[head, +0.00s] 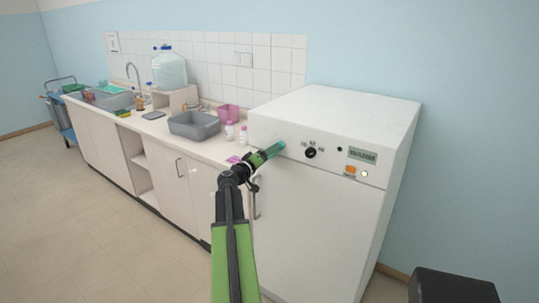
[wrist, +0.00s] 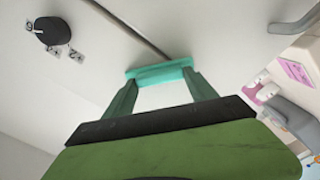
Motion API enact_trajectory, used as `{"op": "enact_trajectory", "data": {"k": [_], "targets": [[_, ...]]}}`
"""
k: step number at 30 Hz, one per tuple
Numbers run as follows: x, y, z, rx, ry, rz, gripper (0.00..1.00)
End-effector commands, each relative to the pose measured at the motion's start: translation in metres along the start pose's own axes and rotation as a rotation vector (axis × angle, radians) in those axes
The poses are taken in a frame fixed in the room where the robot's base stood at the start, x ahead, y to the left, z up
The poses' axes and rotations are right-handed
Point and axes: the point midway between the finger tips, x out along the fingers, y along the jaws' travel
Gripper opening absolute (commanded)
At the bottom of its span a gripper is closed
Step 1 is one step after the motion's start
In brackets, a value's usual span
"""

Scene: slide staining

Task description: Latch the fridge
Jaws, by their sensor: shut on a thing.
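The fridge is a white box-shaped appliance (head: 325,215) with its front door flush under a control panel. It also fills the upper part of the wrist view (wrist: 215,40). My gripper (head: 273,151) is at the upper left of its front. In the wrist view, the two dark green fingers of my gripper (wrist: 160,82) stand apart and are shut on a teal bar (wrist: 160,71) that spans their tips. The bar lies at the dark seam between panel and door. I cannot tell whether it is the latch or how it is attached.
The panel carries a black knob (head: 311,153), a display (head: 362,156) and an orange switch (head: 350,171). A grey handle (head: 257,203) is at the door's left edge. The counter (head: 155,126) at left holds a grey basin (head: 194,125) and bottles. The floor (head: 95,210) at left is clear.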

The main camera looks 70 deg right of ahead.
Motion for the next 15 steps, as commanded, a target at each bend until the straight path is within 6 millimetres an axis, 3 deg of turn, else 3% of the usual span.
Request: {"op": "enact_trajectory", "data": {"k": [15], "targets": [[-0.0003, -0.0020, 0.0026, -0.459, -0.005, -0.001, 0.25]]}}
